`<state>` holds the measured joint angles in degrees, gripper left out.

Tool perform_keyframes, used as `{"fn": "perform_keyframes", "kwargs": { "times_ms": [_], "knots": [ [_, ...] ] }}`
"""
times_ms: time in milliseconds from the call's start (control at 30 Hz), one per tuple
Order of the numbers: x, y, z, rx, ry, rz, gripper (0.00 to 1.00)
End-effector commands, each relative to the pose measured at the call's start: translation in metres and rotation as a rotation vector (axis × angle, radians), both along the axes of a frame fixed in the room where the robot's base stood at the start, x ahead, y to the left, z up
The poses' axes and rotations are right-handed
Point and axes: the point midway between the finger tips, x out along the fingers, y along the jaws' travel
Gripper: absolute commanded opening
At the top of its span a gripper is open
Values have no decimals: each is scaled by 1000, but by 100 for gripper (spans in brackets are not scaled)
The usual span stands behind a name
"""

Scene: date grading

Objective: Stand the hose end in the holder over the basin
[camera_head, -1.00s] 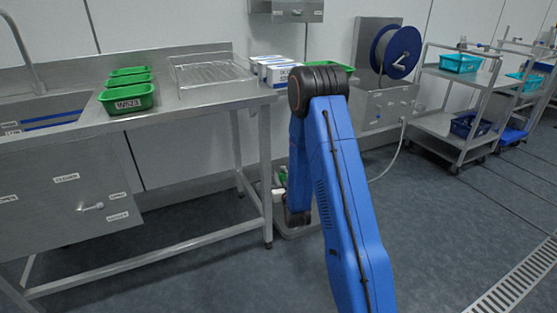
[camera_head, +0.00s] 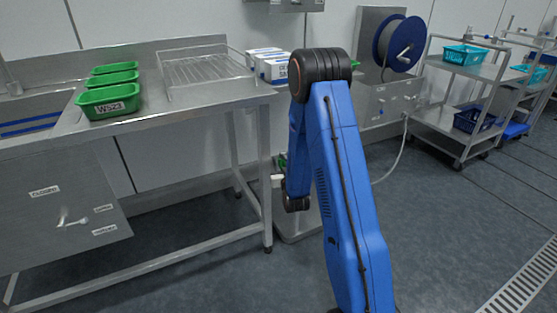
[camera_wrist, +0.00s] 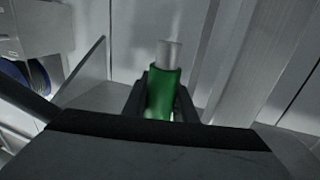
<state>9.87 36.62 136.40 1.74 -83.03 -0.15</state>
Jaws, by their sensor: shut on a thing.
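In the wrist view, my gripper (camera_wrist: 162,98) is shut on a green sleeve with a pale grey tip, which looks like the hose end (camera_wrist: 163,88). The tip points away from my palm. In the head view, my own arm hides most of the gripper and the hose end. A pale hose (camera_head: 401,155) hangs from the reel stand and curves down behind my arm. A low grey basin (camera_head: 292,234) stands on the floor behind my arm, partly hidden. I cannot make out the holder over it.
A steel table (camera_head: 190,112) at left carries green trays (camera_head: 109,100), a wire rack (camera_head: 205,70) and white boxes (camera_head: 272,68). A blue hose reel (camera_head: 400,45) is mounted at the back right. A trolley (camera_head: 455,125) stands right of it. Open floor lies at the front right.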

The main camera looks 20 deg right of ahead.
Motion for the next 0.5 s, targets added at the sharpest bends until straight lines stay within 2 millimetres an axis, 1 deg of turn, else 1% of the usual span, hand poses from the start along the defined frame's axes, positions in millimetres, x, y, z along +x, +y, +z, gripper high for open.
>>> {"fn": "perform_keyframes", "kwargs": {
  "times_ms": [167,500],
  "knots": [
    [7,-11,-3,0,-1,-3,0],
    [26,-42,-12,0,-1,-2,0]
  ]
}}
